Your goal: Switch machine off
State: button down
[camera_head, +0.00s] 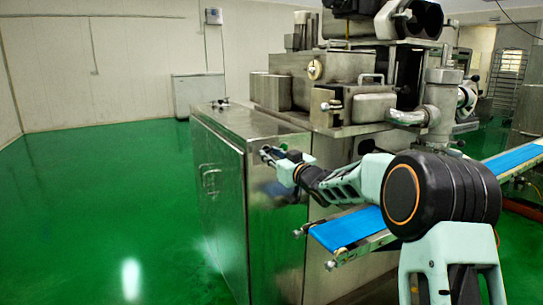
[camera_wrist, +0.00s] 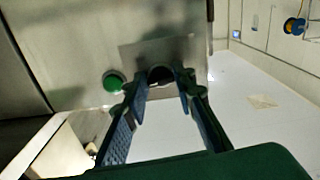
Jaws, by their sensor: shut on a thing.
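The encrusting machine (camera_head: 222,190) is a large steel cabinet with metal parts on top, in the middle of the head view. My gripper (camera_head: 270,155) is at the upper part of its front panel. In the wrist view my gripper (camera_wrist: 160,78) has its two fingers on either side of a dark round knob (camera_wrist: 159,74) on the steel panel and is shut on it. The fingertips partly hide the knob, and its turned position cannot be told. A green round button (camera_wrist: 113,81) sits on the panel just left of the knob, apart from the fingers.
A blue conveyor belt (camera_head: 345,228) passes below and behind my arm. A grey cabinet (camera_head: 198,95) stands by the far wall, and a wire rack (camera_head: 507,70) is at the back right. The green floor (camera_head: 100,220) at left is clear.

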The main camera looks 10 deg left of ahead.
jog(key=shift+f+n, duration=0.1)
jog(key=shift+n, duration=0.3)
jog(key=n+b, duration=0.2)
jog(key=n, duration=0.1)
jog(key=shift+b, duration=0.3)
jog(key=shift+d+n+b, duration=0.1)
jog(key=shift+n+b, duration=0.6)
jog(key=shift+n, duration=0.8)
jog(key=c, duration=1.6)
grip_release()
jog(key=v, duration=1.2)
